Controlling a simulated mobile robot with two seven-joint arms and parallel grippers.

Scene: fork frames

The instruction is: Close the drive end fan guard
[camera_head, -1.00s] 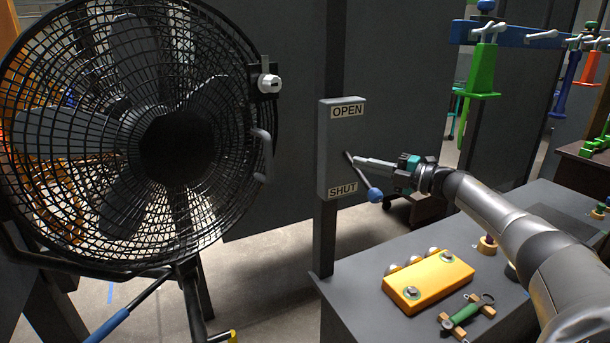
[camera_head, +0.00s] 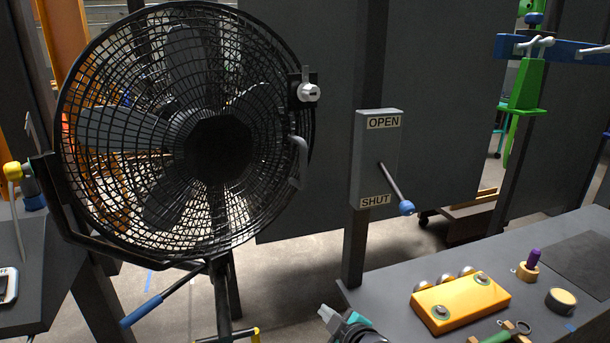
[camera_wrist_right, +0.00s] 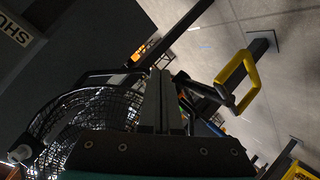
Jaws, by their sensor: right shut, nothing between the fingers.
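The round black wire fan guard (camera_head: 105,190) fronts a dark-bladed fan at the left of the head view. A silver-knobbed latch (camera_head: 308,92) sits at its upper right edge, and a grey curved handle (camera_head: 297,160) is below it. I cannot tell whether the guard's edge is fully seated. My right gripper (camera_head: 328,314) is low in the head view, below and right of the guard, shut and empty. Its fingers (camera_wrist_right: 163,100) show in the right wrist view, with the guard (camera_wrist_right: 85,118) beyond them at left. My left gripper is out of view.
A grey OPEN/SHUT box (camera_head: 372,150) has a blue-tipped lever (camera_head: 405,208) angled down toward SHUT. A yellow block (camera_head: 460,302) and tools lie on the bench at right. A blue-gripped bar (camera_head: 142,312) and yellow handle (camera_wrist_right: 240,80) are below the fan.

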